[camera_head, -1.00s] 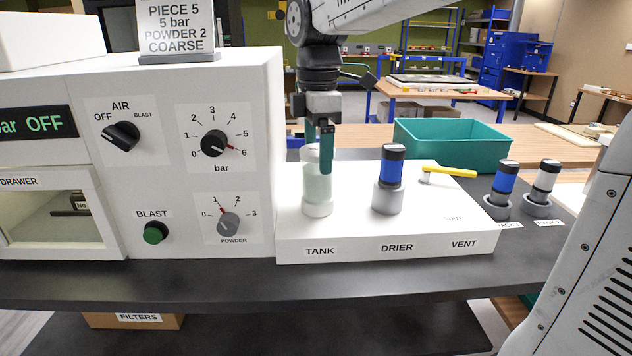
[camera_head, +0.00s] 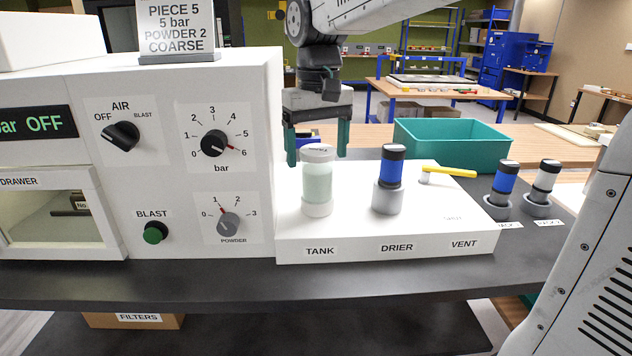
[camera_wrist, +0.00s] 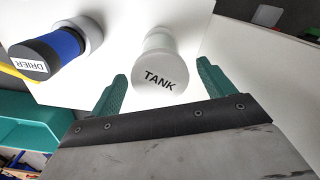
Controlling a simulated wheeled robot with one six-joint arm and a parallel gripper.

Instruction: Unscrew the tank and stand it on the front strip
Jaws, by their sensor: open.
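The tank (camera_head: 317,183) is a pale green translucent jar with a white lid, upright in its seat on the white block above the TANK label. Its lid, marked TANK, shows in the wrist view (camera_wrist: 165,78). My gripper (camera_head: 316,160) is open above and around the lid's level, with one teal finger to each side in the head view. In the wrist view the fingers (camera_wrist: 160,82) stand apart on either side of the lid, and I see no contact. The front strip (camera_head: 200,284) is the dark bench surface before the white block, and its visible part is bare.
The blue drier (camera_head: 391,168) stands right of the tank, with the yellow vent lever (camera_head: 448,170) beyond it. The white control cabinet (camera_head: 268,160) rises close on the left. Two spare cartridges (camera_head: 505,178) stand at the right, and a teal bin (camera_head: 453,143) is behind.

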